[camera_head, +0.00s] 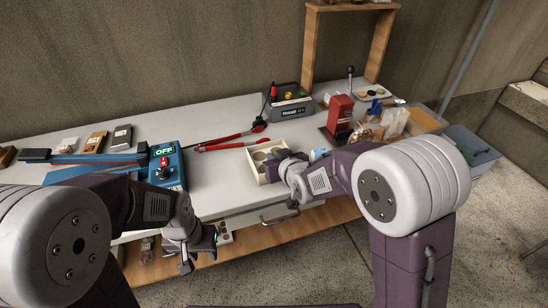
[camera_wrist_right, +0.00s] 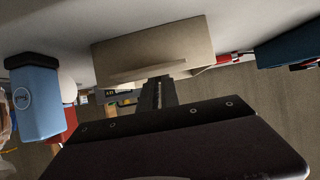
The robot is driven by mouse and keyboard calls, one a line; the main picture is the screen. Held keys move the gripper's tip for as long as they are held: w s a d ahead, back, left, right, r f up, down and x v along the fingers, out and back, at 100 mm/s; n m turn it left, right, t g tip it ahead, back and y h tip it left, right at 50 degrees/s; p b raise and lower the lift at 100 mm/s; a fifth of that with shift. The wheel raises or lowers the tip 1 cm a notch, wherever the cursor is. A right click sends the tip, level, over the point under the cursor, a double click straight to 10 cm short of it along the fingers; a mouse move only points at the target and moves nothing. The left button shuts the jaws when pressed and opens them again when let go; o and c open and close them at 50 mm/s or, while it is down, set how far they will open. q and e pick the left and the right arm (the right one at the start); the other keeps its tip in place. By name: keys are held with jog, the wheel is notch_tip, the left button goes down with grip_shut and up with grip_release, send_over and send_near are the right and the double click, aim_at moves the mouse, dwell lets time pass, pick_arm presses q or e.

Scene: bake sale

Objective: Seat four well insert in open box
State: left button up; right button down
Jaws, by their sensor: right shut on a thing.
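The open box (camera_head: 252,172) is cream and sits near the front edge of the white table, in the middle of the head view. The pale insert with round wells (camera_head: 262,155) shows at the box's opening; whether it is fully down or tilted I cannot tell. My right gripper (camera_head: 280,162) is at the box's right side, shut on the insert, its fingertips mostly hidden. In the right wrist view a beige box wall (camera_wrist_right: 152,38) and a thin pale edge (camera_wrist_right: 148,71) lie just beyond the finger. My left gripper (camera_head: 188,258) hangs in front of the table edge, apart from the box.
A blue device with an OFF display (camera_head: 165,168) stands left of the box. Red-handled tongs (camera_head: 225,140) lie behind it. A red press (camera_head: 340,113) and a dark grey scale-like unit (camera_head: 290,108) stand farther back. A blue container (camera_wrist_right: 37,103) shows in the wrist view.

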jog(key=shift+f, duration=0.2)
jog(key=c, duration=1.5)
grip_release()
jog(key=shift+r, duration=0.15)
notch_tip(320, 180, up, 8)
jog(key=p, duration=0.6)
